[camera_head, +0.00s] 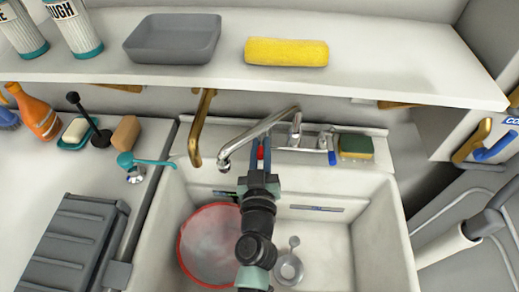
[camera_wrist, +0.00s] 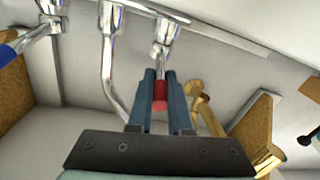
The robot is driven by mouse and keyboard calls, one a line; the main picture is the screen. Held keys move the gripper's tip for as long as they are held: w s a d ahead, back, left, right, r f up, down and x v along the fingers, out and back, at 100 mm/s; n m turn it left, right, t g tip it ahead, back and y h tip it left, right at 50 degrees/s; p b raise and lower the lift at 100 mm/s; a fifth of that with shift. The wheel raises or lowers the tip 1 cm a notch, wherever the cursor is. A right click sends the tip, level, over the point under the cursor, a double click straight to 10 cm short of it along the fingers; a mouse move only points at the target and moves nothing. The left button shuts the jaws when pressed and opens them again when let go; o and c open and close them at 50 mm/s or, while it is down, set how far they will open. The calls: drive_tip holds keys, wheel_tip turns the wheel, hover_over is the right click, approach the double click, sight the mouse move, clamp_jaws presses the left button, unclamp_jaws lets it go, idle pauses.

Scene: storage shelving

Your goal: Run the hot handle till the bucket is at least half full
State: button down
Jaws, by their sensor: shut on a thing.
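The red hot handle (camera_head: 261,153) sits at the left of the chrome faucet (camera_head: 262,128). It also shows in the wrist view (camera_wrist: 160,92). My gripper (camera_head: 262,166) is shut on it, with a blue finger on each side in the wrist view (camera_wrist: 160,84). The blue handle (camera_head: 332,157) is at the right of the faucet, apart from my gripper. The red-rimmed bucket (camera_head: 182,252) stands in the left of the sink, below and a little left of the spout's end. My arm covers its right side. I see no clear stream, and the water level cannot be told.
The white sink (camera_head: 340,245) holds a grey drain strainer (camera_head: 289,268) right of my arm. A sponge (camera_head: 355,146) lies behind the basin. A shelf (camera_head: 380,70) overhangs the back. A brass hook (camera_head: 201,125) hangs left of the faucet. The counter at left holds several items.

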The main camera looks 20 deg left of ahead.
drive_tip(key=c, duration=0.8)
unclamp_jaws()
drive_tip(key=shift+c, duration=0.2)
drive_tip(key=b+v, duration=0.3)
drive_tip(key=v, duration=1)
drive_tip(key=shift+w+d, duration=0.1)
